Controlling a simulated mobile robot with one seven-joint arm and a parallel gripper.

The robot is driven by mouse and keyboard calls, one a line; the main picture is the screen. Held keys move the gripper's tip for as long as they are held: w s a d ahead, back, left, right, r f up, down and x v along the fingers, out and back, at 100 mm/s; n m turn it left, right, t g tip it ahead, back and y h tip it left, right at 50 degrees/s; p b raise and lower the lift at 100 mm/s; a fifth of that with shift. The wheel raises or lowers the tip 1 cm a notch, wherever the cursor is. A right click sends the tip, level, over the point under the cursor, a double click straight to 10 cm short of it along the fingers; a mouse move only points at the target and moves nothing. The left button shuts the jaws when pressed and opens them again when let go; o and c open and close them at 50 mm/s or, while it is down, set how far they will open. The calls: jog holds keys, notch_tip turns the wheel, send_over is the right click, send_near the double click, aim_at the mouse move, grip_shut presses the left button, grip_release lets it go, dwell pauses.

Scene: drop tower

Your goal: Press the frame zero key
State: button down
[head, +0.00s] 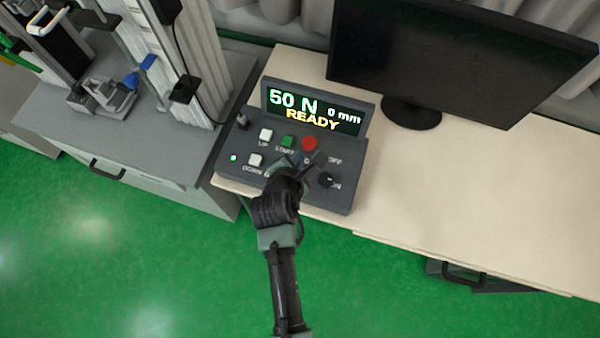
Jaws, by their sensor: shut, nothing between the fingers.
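A grey control box (345,190) stands on the bench, with keys on its sloped top and a display (313,109) reading "50 N", "0 mm" and "READY". My gripper (295,161) is shut and empty, low over the lower middle of the key panel. It hides part of that row and its labels, and I cannot make out a key marked frame zero. I cannot tell whether the fingers touch the panel. In view are a white UP key (265,134), a white DOWN key (255,160), a green START key (287,141) and a red button (309,143).
A black knob (326,180) sits on the right of the panel, near ON and OFF labels. A dark monitor (455,60) stands behind on the pale bench (460,190). A grey cabinet with test machine (100,95) is at left. The bench's right side is clear.

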notch_tip(320, 180, down, 6)
jog(key=b, duration=0.4)
jog(key=shift+r+b, duration=0.2)
jog(key=shift+b, duration=0.15)
jog(key=shift+f, duration=0.4)
dwell(1.1)
jog(key=shift+f, duration=0.4)
jog(key=shift+f+b, duration=0.5)
jog(key=shift+f, duration=0.05)
dwell(0.6)
jog(key=shift+r, duration=0.1)
jog(key=shift+r+p, duration=0.9)
jog(key=shift+p, duration=0.25)
